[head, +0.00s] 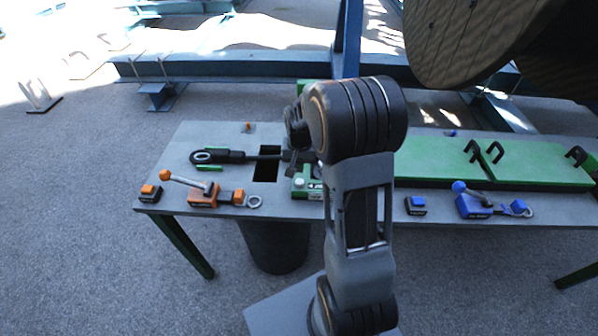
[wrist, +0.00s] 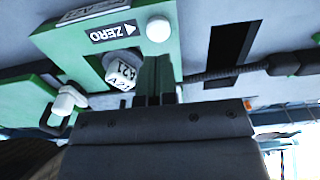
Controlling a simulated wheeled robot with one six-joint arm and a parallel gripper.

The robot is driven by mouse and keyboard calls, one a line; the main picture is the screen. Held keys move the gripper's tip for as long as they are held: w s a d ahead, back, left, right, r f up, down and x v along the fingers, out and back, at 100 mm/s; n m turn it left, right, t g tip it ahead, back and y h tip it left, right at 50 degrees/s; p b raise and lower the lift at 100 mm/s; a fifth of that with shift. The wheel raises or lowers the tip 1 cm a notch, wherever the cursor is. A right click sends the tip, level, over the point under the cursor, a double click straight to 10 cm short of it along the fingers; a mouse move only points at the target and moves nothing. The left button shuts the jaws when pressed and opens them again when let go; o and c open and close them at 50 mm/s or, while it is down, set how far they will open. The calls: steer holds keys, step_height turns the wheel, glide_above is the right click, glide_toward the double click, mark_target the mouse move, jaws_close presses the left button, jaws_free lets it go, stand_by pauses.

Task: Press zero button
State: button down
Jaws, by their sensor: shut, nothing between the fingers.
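The zero button is a round white button (wrist: 158,28) on a green box (wrist: 105,35), beside a black ZERO label whose arrow points to it. My gripper (wrist: 156,72) is shut and empty, its fingertips close to the button and just below it in the wrist view; I cannot tell whether they touch. A white knob (wrist: 122,70) with printed characters sits left of the fingers. In the head view the white button (head: 299,182) shows on the green box (head: 314,190), left of my arm. My arm hides part of the box, and the fingertips are not clear there.
The grey table (head: 190,135) has a dark cutout (head: 268,165) left of the box, with a black cable (head: 262,157) across it. An orange-handled lever (head: 205,190) stands front left, a blue-handled lever (head: 475,203) front right. Green panels (head: 440,158) lie at right.

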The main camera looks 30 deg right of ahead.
mark_target(300, 184)
step_height(300, 184, up, 8)
stand_by(0.4)
steer(key=shift+w, duration=0.1)
stand_by(0.7)
steer(key=s+a+r+n+t, duration=0.1)
steer(key=s+a+r+n, duration=0.1)
steer(key=s, duration=0.6)
steer(key=s+a+r+n+t, duration=0.2)
steer(key=s+a+n, duration=0.1)
steer(key=s+a, duration=0.4)
steer(key=shift+s+a+n, duration=0.2)
steer(key=shift+s+n, duration=0.2)
steer(key=shift+s, duration=0.35)
